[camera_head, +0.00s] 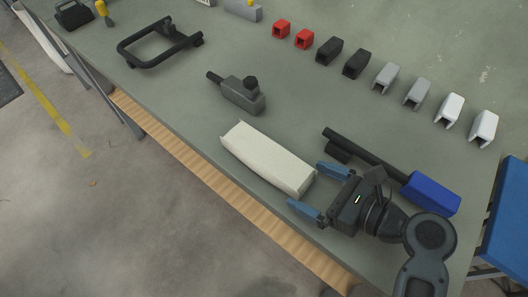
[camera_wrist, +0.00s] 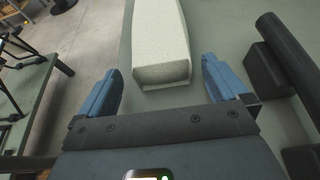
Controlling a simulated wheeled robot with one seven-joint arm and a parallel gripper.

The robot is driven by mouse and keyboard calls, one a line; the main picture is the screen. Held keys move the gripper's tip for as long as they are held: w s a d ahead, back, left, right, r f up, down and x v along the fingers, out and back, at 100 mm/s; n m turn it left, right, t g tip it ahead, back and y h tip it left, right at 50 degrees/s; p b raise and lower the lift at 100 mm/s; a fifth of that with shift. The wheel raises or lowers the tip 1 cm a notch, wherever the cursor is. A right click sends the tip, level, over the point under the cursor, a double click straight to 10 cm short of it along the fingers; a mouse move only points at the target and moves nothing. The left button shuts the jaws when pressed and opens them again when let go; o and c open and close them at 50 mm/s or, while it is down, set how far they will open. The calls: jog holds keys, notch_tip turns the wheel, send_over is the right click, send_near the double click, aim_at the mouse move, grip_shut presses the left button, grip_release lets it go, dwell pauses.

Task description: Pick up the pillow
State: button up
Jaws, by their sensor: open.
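The pillow (camera_head: 268,158) is a long off-white block lying on the grey-green table near its front edge. My gripper (camera_head: 305,190) is open, with its two blue fingers at the pillow's right end, one toward each side. In the wrist view the pillow (camera_wrist: 160,50) lies lengthwise ahead, and its near end sits between and slightly beyond the fingertips of my gripper (camera_wrist: 164,78). Nothing is held. I cannot tell whether the fingers touch the table.
A black bar with a block (camera_head: 355,148) lies close to the right finger, also in the wrist view (camera_wrist: 285,65). A blue block (camera_head: 431,194) is at the right. A grey tool (camera_head: 240,94) lies behind the pillow. Several coloured clips (camera_head: 356,63) stand in a row farther back.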

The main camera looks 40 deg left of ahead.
aim_at(297, 177)
jog(key=shift+r+p+x, duration=0.2)
jog(key=shift+p+x, duration=0.1)
jog(key=shift+x, duration=2.05)
jog(key=shift+w, duration=0.15)
jog(key=shift+c, duration=0.4)
jog(key=c, duration=0.7)
jog(key=shift+c, duration=0.2)
jog(key=shift+r, duration=0.1)
